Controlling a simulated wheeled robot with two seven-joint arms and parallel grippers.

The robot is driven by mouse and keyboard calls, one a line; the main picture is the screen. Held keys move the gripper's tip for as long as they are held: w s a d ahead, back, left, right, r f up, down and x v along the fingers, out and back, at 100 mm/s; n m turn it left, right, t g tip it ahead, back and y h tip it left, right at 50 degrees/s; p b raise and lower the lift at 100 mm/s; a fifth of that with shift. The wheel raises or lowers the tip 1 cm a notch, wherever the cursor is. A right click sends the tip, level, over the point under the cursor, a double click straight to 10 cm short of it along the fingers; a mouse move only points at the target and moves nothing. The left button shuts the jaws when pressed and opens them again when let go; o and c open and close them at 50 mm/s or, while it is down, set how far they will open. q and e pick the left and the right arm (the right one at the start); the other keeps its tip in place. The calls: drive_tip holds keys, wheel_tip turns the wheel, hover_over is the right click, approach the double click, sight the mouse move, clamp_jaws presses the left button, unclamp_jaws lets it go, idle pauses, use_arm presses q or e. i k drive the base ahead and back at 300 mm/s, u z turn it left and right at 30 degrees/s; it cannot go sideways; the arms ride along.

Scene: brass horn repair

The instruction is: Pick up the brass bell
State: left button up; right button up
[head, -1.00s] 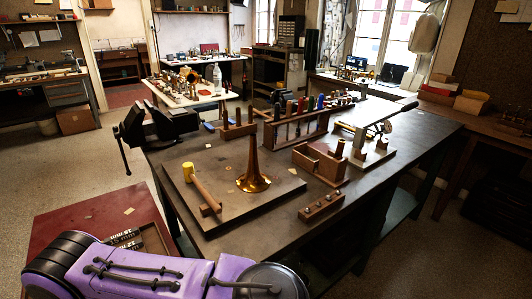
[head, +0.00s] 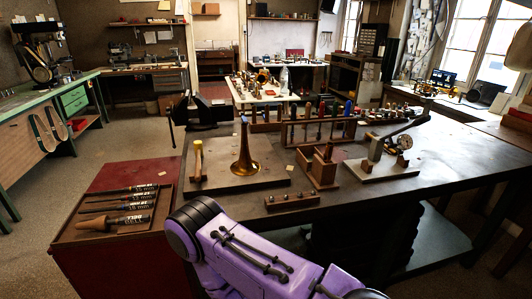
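The brass bell (head: 244,158) stands upright on the workbench, its wide flared end down and its thin stem pointing up. It rests on a flat grey-brown board (head: 276,181) near the bench's left end. Nothing touches the bell. A purple arm link of mine crosses the lower middle of the head view, in front of the bench and apart from the bell. Neither gripper shows in this view.
A yellow-headed mallet (head: 198,158) stands left of the bell. A wooden rack of tools (head: 290,133) stands behind it, and wooden blocks (head: 322,170) to its right. A small holed block (head: 292,202) lies in front. A red cabinet (head: 110,255) holds a tool tray (head: 152,221).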

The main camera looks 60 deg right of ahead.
sight(245, 165)
drive_tip(key=z, duration=1.8)
